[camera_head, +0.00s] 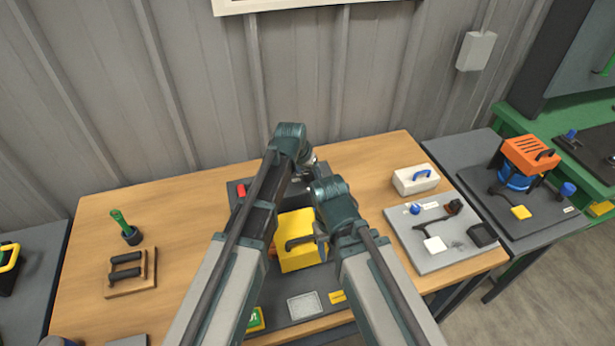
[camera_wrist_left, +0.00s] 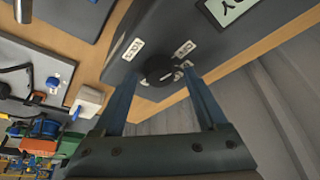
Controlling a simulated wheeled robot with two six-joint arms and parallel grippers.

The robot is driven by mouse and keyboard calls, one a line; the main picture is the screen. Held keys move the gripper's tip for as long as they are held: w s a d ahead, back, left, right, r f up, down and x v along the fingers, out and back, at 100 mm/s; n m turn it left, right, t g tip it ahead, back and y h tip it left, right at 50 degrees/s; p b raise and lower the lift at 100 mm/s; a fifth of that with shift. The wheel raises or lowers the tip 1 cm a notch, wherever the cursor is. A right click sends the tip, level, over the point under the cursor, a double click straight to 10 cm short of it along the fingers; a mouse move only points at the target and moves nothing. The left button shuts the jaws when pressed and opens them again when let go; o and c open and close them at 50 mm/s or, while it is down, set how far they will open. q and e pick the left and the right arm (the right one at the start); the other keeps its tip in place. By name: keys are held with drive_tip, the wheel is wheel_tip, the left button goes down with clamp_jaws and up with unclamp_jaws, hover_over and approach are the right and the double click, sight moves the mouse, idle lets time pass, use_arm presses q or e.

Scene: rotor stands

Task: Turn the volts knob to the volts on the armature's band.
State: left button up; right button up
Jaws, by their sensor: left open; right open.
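A round black knob (camera_wrist_left: 158,70) sits on a dark grey panel (camera_wrist_left: 160,25) in the left wrist view, with small white labels around it too blurred to read. My left gripper (camera_wrist_left: 160,82) is open, with one blue finger on each side of the knob; contact cannot be told. In the head view my left gripper (camera_head: 308,168) is at the dark unit behind the yellow box (camera_head: 297,258). My right gripper (camera_head: 322,238) is open, mostly hidden by its own wrist, beside the yellow box. I cannot make out the armature or its band.
On the wooden table (camera_head: 185,230) stand a green-handled tool (camera_head: 120,225), a rack with black bars (camera_head: 128,272), a white box (camera_head: 415,180) and a grey board (camera_head: 440,230) with small parts. An orange and blue unit (camera_head: 520,165) stands on the side table. The table's left middle is clear.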

use_arm(q)
clamp_jaws()
idle(0.3)
drive_tip(key=m, duration=0.2)
drive_tip(key=m+g+h, duration=0.1)
drive_tip(key=m, duration=0.1)
drive_tip(key=shift+w+a+m+h, duration=0.1)
drive_tip(key=shift+m+h, duration=0.2)
drive_tip(key=shift+m+g+h, duration=0.3)
drive_tip(key=shift+m+g, duration=0.2)
drive_tip(key=shift+m, duration=1)
